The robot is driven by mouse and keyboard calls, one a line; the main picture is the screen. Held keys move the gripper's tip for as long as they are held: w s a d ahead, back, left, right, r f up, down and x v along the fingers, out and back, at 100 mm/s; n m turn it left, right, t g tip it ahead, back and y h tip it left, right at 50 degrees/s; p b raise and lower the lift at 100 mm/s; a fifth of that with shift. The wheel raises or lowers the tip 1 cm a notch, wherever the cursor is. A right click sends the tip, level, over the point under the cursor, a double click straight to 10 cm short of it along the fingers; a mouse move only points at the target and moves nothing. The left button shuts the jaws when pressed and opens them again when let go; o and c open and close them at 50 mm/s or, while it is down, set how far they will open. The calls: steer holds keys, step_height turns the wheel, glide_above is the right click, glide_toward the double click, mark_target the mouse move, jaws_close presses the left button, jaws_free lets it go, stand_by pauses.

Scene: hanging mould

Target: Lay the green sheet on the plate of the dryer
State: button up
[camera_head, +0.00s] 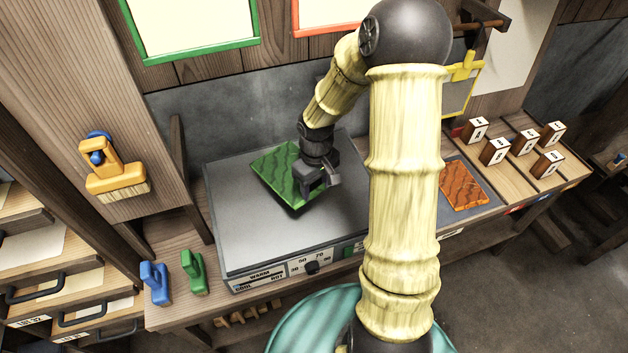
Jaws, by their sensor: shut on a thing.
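The green sheet (277,172) has dark wavy streaks and is over the grey metal plate (240,235) of the dryer, toward its back middle. My gripper (312,190) is shut on the green sheet at its right side. A dark shadow shows under the sheet's front corner, so it looks slightly above the plate; I cannot tell whether any edge touches. The dryer's front carries a dial (311,267) and WARM, COOL and HOT marks. My arm hides the plate's right part.
An orange sheet (464,186) lies on a grey mat at the right. Several stamped blocks (497,150) stand beyond it. Blue (155,282) and green (194,271) handled tools stand left of the dryer. An orange brush (112,172) hangs on the left panel. The plate's front left is clear.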

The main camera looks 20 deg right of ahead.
step_height(320, 180, down, 7)
steer(key=b, duration=0.6)
steer(key=shift+b, duration=0.3)
stand_by(0.4)
steer(key=o, duration=1)
steer(key=shift+r, duration=0.1)
step_height(320, 180, up, 17)
steer(key=shift+r, duration=0.1)
